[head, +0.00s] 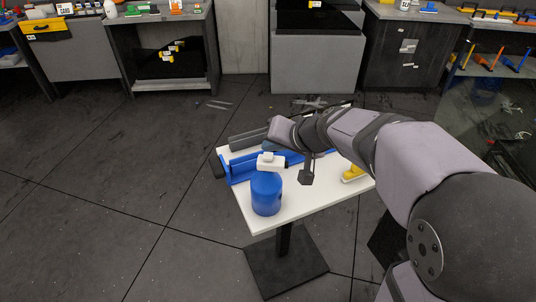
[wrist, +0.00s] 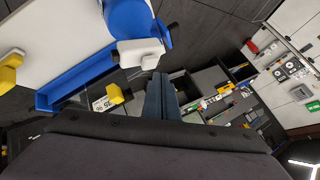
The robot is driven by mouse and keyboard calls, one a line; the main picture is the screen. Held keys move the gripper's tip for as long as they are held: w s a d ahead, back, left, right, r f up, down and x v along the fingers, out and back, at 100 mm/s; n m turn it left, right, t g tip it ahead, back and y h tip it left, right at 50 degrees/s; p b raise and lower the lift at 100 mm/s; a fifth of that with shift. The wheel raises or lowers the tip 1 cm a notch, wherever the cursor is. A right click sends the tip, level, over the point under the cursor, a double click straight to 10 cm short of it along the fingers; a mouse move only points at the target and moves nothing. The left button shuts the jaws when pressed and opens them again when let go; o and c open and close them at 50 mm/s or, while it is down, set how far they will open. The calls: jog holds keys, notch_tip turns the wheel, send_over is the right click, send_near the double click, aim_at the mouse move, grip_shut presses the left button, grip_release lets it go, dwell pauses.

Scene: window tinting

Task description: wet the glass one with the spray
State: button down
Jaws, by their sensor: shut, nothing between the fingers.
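A blue spray bottle (head: 266,193) with a white spray head (head: 267,161) stands upright near the front of a small white table. In the wrist view the bottle (wrist: 128,18) and its white head (wrist: 140,53) lie close beyond my fingers. My gripper (wrist: 162,85) is shut and empty, apart from the bottle as far as I can tell. In the head view my arm reaches over the table from the right, and the fingertips are not clear there. A dark see-through glass pane (head: 487,112) stands at the right, partly behind my arm.
The white table (head: 245,205) also bears a blue tray (head: 238,174), a dark grey roll (head: 247,140) and a yellow-and-white tool (head: 354,173). Grey workbenches (head: 163,45) with goods line the back. The floor left of the table is clear.

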aim_at(271, 158)
jog(key=shift+f+b, duration=0.95)
jog(key=shift+b, duration=0.3)
dwell(1.1)
jog(key=shift+r, duration=0.1)
jog(key=shift+r+p, duration=0.7)
jog(key=shift+r, duration=0.2)
jog(key=shift+r+p, duration=1.95)
jog(key=shift+r, duration=0.55)
